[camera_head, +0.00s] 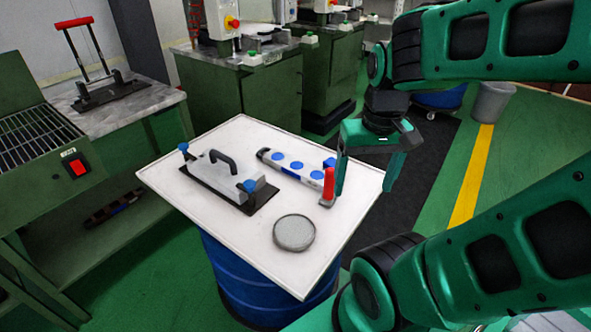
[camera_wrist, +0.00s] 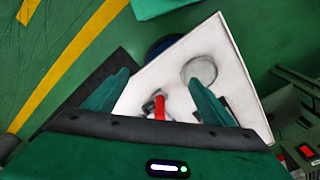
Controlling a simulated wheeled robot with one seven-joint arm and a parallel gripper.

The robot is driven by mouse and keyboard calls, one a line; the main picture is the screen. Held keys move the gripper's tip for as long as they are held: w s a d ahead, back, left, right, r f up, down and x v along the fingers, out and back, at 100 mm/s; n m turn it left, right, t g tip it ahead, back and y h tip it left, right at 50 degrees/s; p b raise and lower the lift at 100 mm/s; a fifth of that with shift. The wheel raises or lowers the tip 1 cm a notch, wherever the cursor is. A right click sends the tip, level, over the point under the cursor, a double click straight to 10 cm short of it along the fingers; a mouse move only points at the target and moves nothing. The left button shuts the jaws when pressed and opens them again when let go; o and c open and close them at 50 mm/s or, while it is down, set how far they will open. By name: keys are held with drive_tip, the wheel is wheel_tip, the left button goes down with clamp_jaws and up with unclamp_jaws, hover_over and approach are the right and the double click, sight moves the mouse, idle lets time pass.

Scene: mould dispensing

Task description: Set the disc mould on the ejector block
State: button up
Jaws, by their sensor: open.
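A round, flat grey disc with a raised rim, which looks like the disc mould (camera_head: 294,233), lies on the white table top near its front corner. It also shows in the wrist view (camera_wrist: 199,70). My gripper (camera_head: 368,176) is open and empty above the right part of the table, apart from the disc. Its two fingers show in the wrist view (camera_wrist: 158,77). I cannot tell for certain which thing is the ejector block. A grey block with a black handle (camera_head: 218,170) and blue knobs stands on a dark plate at the table's left.
The white table top (camera_head: 190,221) rests on a blue drum (camera_head: 262,285). A red-handled tool (camera_head: 329,184) stands close by my left finger. A white bar with blue dots (camera_head: 296,168) lies behind it. A red-handled frame (camera_head: 95,62) stands on the left bench.

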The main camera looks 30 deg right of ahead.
drive_tip(key=w+a+n+t, duration=0.3)
drive_tip(key=w+a+n, duration=0.35)
drive_tip(key=w, duration=0.85)
drive_tip(key=n+t+y, duration=0.3)
drive_tip(key=t, duration=0.2)
approach(298, 166)
drive_tip(key=x, duration=0.9)
drive_tip(key=shift+f, duration=0.1)
drive_tip(key=shift+c, duration=0.4)
clamp_jaws()
